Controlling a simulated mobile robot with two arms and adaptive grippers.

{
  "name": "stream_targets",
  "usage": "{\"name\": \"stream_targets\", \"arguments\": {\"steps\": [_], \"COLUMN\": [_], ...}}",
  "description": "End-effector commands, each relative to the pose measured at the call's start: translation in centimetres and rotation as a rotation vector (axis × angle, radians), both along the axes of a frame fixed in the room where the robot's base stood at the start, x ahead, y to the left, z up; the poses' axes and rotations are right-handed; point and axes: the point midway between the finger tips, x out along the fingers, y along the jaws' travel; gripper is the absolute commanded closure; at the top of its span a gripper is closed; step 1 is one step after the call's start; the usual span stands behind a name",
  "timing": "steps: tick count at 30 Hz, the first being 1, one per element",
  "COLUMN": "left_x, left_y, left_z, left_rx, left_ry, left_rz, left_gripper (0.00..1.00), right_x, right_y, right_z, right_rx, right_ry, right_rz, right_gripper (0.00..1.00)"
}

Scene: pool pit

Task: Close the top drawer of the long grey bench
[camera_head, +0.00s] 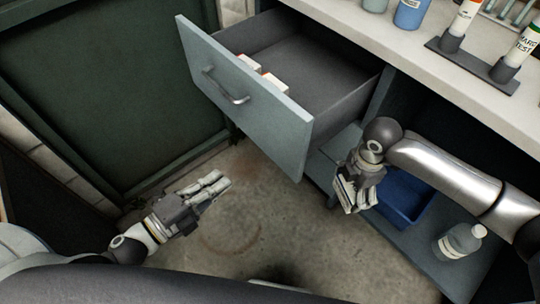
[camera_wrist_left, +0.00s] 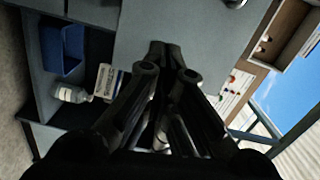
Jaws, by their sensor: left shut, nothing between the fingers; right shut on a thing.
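The top drawer (camera_head: 262,110) of the long grey bench (camera_head: 440,55) is pulled well out. Its pale blue-grey front has a metal bar handle (camera_head: 225,86). Small white and red items (camera_head: 262,75) lie inside near the front. My left gripper (camera_head: 222,184) is shut and empty, below and in front of the drawer front. In the left wrist view its fingertips (camera_wrist_left: 172,52) point at the drawer front (camera_wrist_left: 190,28); I cannot tell any contact. My right gripper (camera_head: 350,196) is shut on a small white labelled thing, partly hidden by the fingers, right of the drawer's near corner.
A blue bin (camera_head: 405,198) and a clear white-capped bottle (camera_head: 460,241) stand on the bench's lower shelf. A blue bottle (camera_head: 411,13) and a dark rack (camera_head: 470,68) with tubes stand on the benchtop. A dark green panel (camera_head: 100,90) is at left. Concrete floor lies below the drawer.

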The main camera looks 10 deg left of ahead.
Motion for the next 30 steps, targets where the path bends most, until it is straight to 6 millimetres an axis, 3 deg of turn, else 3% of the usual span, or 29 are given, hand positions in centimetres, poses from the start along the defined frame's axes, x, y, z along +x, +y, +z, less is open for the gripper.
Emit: {"name": "stream_targets", "arguments": {"steps": [3,10,30], "left_x": [-0.7,-0.2,8.0], "left_y": [-1.1,-2.3,-8.6], "left_z": [1.4,2.4,2.5], "left_rx": [0.035,0.05,0.047], "left_ry": [-0.062,-0.092,-0.09], "left_rz": [-0.051,-0.077,-0.072], "left_gripper": [1.0,1.0,1.0], "right_x": [0.1,0.1,0.2], "right_y": [0.2,0.2,0.2], "right_z": [-1.7,-1.9,0.0], "right_rx": [-0.003,-0.005,-0.005], "right_ry": [0.0,-0.001,-0.001], "right_rz": [0.081,0.124,0.12], "right_gripper": [0.41,0.41,0.41]}}
